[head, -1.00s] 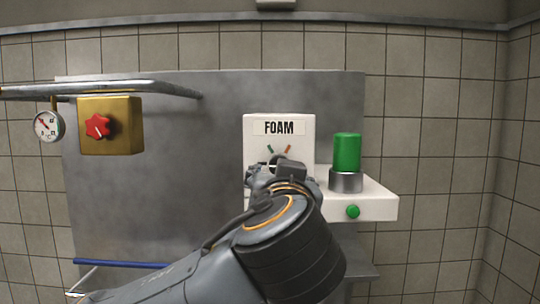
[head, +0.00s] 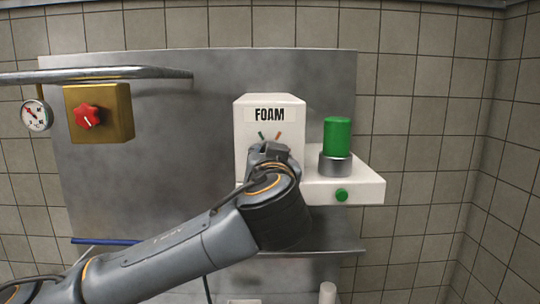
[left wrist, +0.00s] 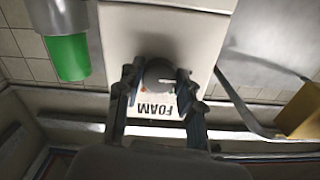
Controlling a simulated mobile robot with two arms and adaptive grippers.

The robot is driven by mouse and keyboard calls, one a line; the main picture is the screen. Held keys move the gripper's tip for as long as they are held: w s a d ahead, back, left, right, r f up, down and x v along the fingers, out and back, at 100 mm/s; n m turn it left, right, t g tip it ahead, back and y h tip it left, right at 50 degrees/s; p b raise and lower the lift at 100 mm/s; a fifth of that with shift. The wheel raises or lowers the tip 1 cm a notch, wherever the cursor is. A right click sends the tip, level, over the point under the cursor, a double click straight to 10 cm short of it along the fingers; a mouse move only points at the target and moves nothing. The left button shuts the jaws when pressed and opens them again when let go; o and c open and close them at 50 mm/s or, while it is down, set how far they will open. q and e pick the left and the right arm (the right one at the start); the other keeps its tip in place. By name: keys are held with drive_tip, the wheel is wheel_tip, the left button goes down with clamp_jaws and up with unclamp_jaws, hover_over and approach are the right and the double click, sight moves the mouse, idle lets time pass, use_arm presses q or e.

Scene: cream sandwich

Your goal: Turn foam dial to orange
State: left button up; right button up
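The white FOAM box (head: 243,125) stands against the metal panel, with a green mark and an orange mark (head: 279,138) below its label. My left gripper (left wrist: 158,95) is in front of the box's face and hides the dial in the head view. In the left wrist view, upside down, the round grey dial (left wrist: 157,72) lies between the two spread fingers. A thin gap seems to show at each side; contact is hard to tell. A short pale pointer line on the dial slants toward the right finger. My right gripper is not in view.
A green cylinder (head: 338,136) in a metal collar stands on the white shelf (head: 365,188) right of the box, above a green button (head: 341,195). At left are a brass block (head: 115,112) with a red knob, a gauge (head: 36,115) and a pipe (head: 120,75).

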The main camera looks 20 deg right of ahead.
use_arm(q)
drive_tip(key=c, duration=0.3)
drive_tip(key=shift+r+m+b, duration=0.1)
drive_tip(key=shift+m+b, duration=2.65)
drive_tip(key=shift+m, duration=9.15)
drive_tip(key=o, duration=1.2)
